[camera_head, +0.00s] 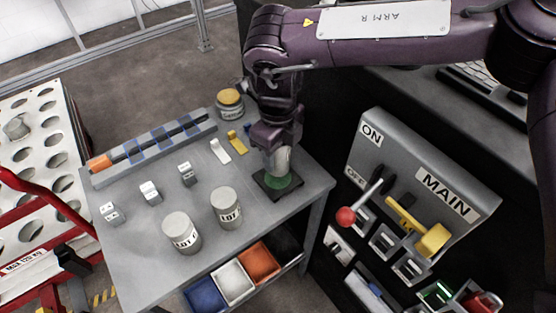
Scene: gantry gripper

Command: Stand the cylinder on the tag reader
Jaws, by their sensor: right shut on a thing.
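My right gripper (278,148) reaches down over the table's right part, shut on a grey cylinder (281,162). The cylinder is upright, and its upper part is partly hidden by the jaws. It is over the tag reader (265,183), a black square pad with a green round face. The cylinder's lower end is at the green face; I cannot tell whether it touches or hovers just above. Two more grey cylinders marked LOT stand on the table, one at the front (182,234) and one to its right (227,207). My left gripper is out of view.
Small grey blocks (150,192) stand at the table's left. Behind them is a long holder (150,151), with a yellow-lidded jar (230,102) at the back. Coloured bins (233,281) sit below the front edge. A switch panel (425,180) stands at right.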

